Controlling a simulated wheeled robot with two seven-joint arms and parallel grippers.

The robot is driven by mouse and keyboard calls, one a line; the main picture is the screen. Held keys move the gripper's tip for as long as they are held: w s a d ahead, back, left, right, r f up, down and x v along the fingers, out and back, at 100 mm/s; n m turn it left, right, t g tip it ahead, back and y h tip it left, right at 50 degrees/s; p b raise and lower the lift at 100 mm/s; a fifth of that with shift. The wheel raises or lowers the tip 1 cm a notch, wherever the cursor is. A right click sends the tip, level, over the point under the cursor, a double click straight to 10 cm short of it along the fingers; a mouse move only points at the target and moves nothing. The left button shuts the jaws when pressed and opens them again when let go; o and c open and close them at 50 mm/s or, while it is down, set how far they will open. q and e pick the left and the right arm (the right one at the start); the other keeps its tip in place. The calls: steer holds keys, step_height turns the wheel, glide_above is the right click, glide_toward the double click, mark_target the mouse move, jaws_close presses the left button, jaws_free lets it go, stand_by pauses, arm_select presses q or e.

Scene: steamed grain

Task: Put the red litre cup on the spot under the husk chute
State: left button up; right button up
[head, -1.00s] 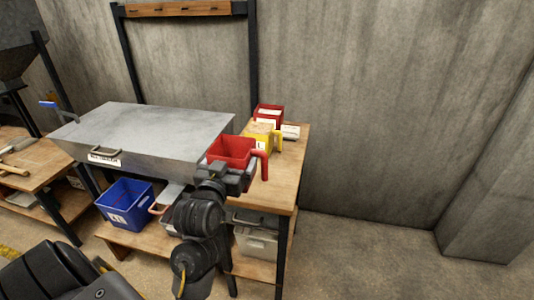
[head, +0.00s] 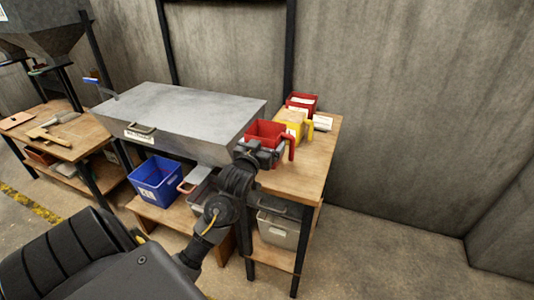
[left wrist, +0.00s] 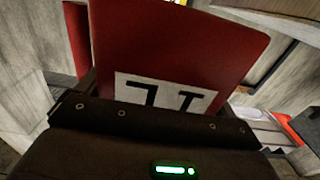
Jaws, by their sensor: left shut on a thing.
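The red litre cup (head: 266,134) is an open-topped box with a red handle on its right side. It is over the left front part of the wooden side table, beside the metal bin. My left gripper (head: 262,155) is shut on it from the near side. In the left wrist view the red cup (left wrist: 180,45) fills the middle, with a white label (left wrist: 165,95) partly hidden by the jaws. I cannot tell whether its base touches the table. My right gripper is not in view. No husk chute or spot can be made out for certain.
A yellow cup (head: 293,122) and another red container (head: 302,103) stand at the table's (head: 312,165) back. The metal bin (head: 185,108) is to the left, a blue crate (head: 155,182) below it. A hopper (head: 45,38) hangs over a tool bench (head: 75,135) at far left.

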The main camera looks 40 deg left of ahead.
arm_select(q)
steer(key=w+f, duration=0.1)
steer(key=a+f, duration=0.1)
steer(key=w+a+f, duration=0.1)
steer(key=f, duration=0.1)
steer(key=shift+w, duration=0.3)
step_height(320, 180, down, 3)
steer(key=shift+p, duration=0.4)
steer(key=shift+f, duration=0.1)
